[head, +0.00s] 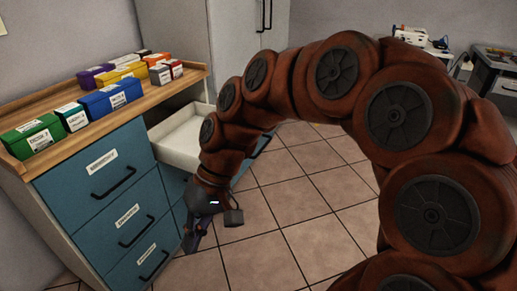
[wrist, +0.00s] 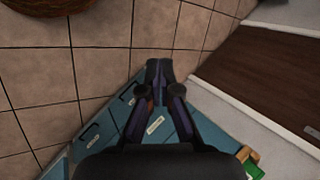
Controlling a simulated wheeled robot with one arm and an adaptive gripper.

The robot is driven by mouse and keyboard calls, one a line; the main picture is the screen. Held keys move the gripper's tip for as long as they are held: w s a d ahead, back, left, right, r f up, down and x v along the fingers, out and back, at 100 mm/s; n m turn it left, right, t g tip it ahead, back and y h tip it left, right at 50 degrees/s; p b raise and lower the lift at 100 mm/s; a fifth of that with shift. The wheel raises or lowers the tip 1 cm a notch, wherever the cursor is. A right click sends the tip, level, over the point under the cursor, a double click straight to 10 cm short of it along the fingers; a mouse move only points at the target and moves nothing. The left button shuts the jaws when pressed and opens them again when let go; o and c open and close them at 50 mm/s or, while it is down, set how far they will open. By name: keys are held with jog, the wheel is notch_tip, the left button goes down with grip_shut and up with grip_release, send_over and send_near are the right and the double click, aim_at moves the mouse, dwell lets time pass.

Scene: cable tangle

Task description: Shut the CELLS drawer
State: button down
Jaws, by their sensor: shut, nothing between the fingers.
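One drawer of the teal cabinet (head: 95,185) is pulled out, with a white interior (head: 190,135). Part of its teal front shows right of my arm (head: 262,146); my arm hides the rest. I cannot read any label as CELLS, so I cannot tell its name. My gripper (head: 191,243) is shut and empty, low in front of the cabinet, nearer than the open drawer. In the wrist view my closed fingers (wrist: 159,66) point toward the tiled floor beside teal drawer fronts (wrist: 125,105). I see no contact with the open drawer.
Several coloured boxes (head: 111,99) stand on the wooden top (head: 192,75). Closed drawers with black handles (head: 114,182) fill the cabinet's left column. A grey-white tall cupboard (head: 190,32) stands behind. The tiled floor (head: 300,200) is clear. A bench (head: 497,88) stands at the far right.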

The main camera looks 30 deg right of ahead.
jog(key=w+d+r+m+t+y+b, duration=0.1)
jog(key=w+d+t+y+b, duration=0.25)
jog(key=w, duration=0.85)
jog(key=w+d+m+t+y+b, duration=0.3)
jog(key=w+d+y+b, duration=0.1)
jog(key=w+d, duration=0.55)
jog(key=m+t+h+b, duration=0.5)
jog(key=m+t+b, duration=0.3)
jog(key=t+b, duration=0.25)
send_near(264, 147)
jog(key=shift+y, duration=0.25)
jog(key=x, duration=0.3)
jog(key=r+x, duration=0.1)
jog(key=x, duration=0.2)
jog(key=r+x, duration=0.1)
jog(key=x, duration=0.3)
jog(key=shift+d+p, duration=0.1)
jog(key=shift+p, duration=0.3)
jog(key=shift+x, duration=0.9)
jog(key=shift+r, duration=0.2)
